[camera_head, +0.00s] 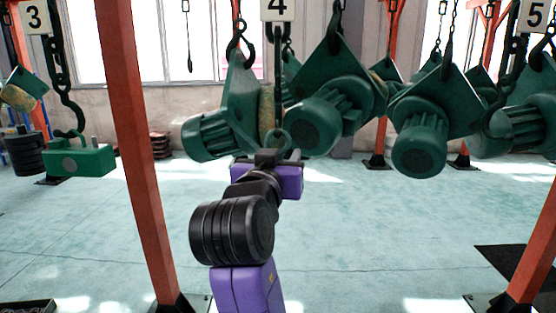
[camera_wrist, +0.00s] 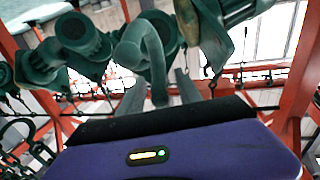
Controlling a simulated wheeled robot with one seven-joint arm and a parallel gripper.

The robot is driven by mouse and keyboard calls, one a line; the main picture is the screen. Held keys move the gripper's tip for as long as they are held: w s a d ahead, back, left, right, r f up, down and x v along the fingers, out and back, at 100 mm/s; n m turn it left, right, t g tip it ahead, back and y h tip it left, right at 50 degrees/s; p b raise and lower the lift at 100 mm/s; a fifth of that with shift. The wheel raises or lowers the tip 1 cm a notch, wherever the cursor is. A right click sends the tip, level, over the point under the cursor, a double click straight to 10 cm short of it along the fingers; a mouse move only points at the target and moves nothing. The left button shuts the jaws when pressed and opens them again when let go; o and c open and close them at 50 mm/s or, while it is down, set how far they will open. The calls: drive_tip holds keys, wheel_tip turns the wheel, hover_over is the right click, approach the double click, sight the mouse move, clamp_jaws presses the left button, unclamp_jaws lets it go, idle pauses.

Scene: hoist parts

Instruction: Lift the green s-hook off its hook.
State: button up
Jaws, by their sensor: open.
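The green s-hook (camera_head: 279,142) hangs below the dark hook under sign 4, among the green hoist parts. Its lower curve shows just above my gripper (camera_head: 272,156) in the camera_head view. In the camera_wrist view the s-hook (camera_wrist: 148,45) is a thick green bend close to the camera. Its lower part comes down between the two grey fingers of my gripper (camera_wrist: 160,88), which stand apart on either side. I cannot tell whether a finger touches it. Where the s-hook rests on its hook is hidden.
Green hoist bodies (camera_head: 326,115) hang close behind and beside my gripper, with another (camera_head: 225,115) at left. A green block (camera_head: 80,158) hangs at far left. An orange post (camera_head: 137,130) stands left of my arm. The pale floor (camera_head: 370,220) is mostly clear.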

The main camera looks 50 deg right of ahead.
drive_tip(key=shift+d, duration=0.1)
clamp_jaws()
idle(0.5)
